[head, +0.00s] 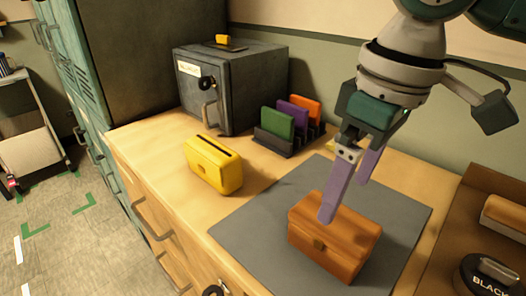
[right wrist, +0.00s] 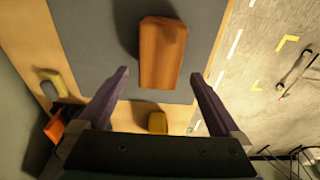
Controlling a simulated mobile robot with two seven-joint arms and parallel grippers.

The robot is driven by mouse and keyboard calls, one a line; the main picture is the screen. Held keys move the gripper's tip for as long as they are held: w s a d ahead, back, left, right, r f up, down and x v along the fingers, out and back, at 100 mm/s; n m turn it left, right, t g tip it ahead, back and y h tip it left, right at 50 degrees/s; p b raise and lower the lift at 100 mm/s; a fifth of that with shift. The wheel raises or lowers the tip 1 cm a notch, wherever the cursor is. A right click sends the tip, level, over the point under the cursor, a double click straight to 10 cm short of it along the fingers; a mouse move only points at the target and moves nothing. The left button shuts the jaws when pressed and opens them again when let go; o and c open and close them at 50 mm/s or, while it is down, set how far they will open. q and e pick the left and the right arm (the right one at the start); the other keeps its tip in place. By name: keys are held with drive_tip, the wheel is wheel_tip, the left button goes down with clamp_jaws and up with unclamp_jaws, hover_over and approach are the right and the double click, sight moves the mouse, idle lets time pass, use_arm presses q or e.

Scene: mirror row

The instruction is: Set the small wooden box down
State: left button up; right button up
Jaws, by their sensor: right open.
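The small wooden box (head: 335,240) sits upright on the grey mat (head: 260,222) on the wooden counter, its lid closed and a small clasp on the front. My right gripper (head: 347,187) is open and empty, with its purple fingers pointing down over the box. One finger overlaps the box in the head view; I cannot tell whether it touches. In the right wrist view the box (right wrist: 162,52) lies beyond the spread fingertips (right wrist: 160,74), clear of both. My left gripper is not in view.
A yellow slotted box (head: 213,165) stands left of the mat. A dark safe (head: 232,85) and a rack with green, purple and orange slabs (head: 278,125) stand behind. A brown tray (head: 455,240) with a black round object (head: 490,278) lies right. The mat's left part is bare.

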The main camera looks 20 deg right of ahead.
drive_tip(key=shift+s+r, duration=0.15)
drive_tip(key=shift+r, duration=0.8)
drive_tip(key=s+a+f, duration=0.2)
drive_tip(key=s+a, duration=0.1)
drive_tip(key=s+a+f+t+y, duration=0.1)
drive_tip(key=s+a+f, duration=0.1)
drive_tip(key=s+a, duration=0.1)
drive_tip(key=s+a+f+t, duration=0.1)
drive_tip(key=s+a+f, duration=0.1)
drive_tip(key=s, duration=0.2)
drive_tip(key=shift+a+f+m+y, duration=0.2)
drive_tip(key=shift+a+m+y, duration=0.1)
drive_tip(key=shift+a+y, duration=0.1)
drive_tip(key=s+d, duration=0.1)
drive_tip(key=s+d+m+h, duration=0.1)
drive_tip(key=s+d, duration=0.1)
drive_tip(key=s+d+f+m+h, duration=0.1)
drive_tip(key=s+d, duration=0.1)
drive_tip(key=shift+d, duration=0.2)
